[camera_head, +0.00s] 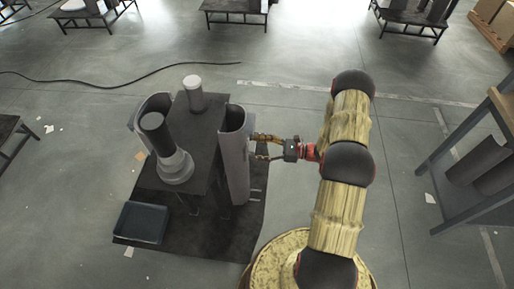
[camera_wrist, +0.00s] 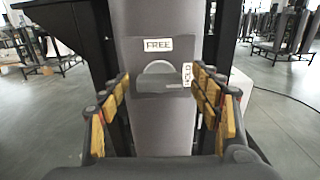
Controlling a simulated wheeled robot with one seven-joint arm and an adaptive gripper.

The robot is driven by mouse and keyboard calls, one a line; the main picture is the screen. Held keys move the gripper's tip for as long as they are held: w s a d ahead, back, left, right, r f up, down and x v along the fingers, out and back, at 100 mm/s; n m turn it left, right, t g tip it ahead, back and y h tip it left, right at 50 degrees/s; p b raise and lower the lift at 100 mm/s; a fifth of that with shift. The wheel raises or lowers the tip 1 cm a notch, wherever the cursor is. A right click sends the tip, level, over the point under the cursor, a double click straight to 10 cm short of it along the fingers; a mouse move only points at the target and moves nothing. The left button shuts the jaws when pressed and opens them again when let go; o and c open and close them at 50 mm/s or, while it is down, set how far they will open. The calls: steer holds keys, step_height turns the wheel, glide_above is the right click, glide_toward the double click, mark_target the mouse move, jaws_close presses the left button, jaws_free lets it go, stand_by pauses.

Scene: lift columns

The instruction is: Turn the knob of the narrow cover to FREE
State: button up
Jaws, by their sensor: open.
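The narrow cover (camera_wrist: 163,125) is a tall grey panel in the middle of the wrist view; in the head view it is the grey curved cover (camera_head: 235,165) on the column's right side. The knob (camera_wrist: 160,82) is a grey horizontal bar before a paler round disc. A thin light mark on the bar points right, to a white sideways label (camera_wrist: 194,73) too small to read surely. A white FREE label (camera_wrist: 158,45) sits above the knob. My gripper (camera_wrist: 161,90) is open, one finger on each side of the knob; I see no contact. In the head view my gripper (camera_head: 266,147) is beside the cover.
A blue-grey tray (camera_head: 142,222) lies at lower left. A workbench (camera_head: 480,150) stands at the right. The floor between is mostly open.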

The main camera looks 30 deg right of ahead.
steer(key=c, duration=0.3)
steer(key=c, duration=0.7)
steer(key=shift+c, duration=0.8)
steer(key=shift+n, duration=0.3)
steer(key=shift+s+a+f+n+b, duration=0.1)
steer(key=shift+n+b, duration=1.15)
steer(key=shift+n, duration=1.6)
steer(key=shift+s+f+n+b, duration=0.1)
steer(key=shift+n+b, duration=1.1)
steer(key=shift+n, duration=1.7)
steer(key=shift+a+f+n+b, duration=0.1)
steer(key=shift+n+b, duration=1.15)
steer(key=shift+n, duration=1.6)
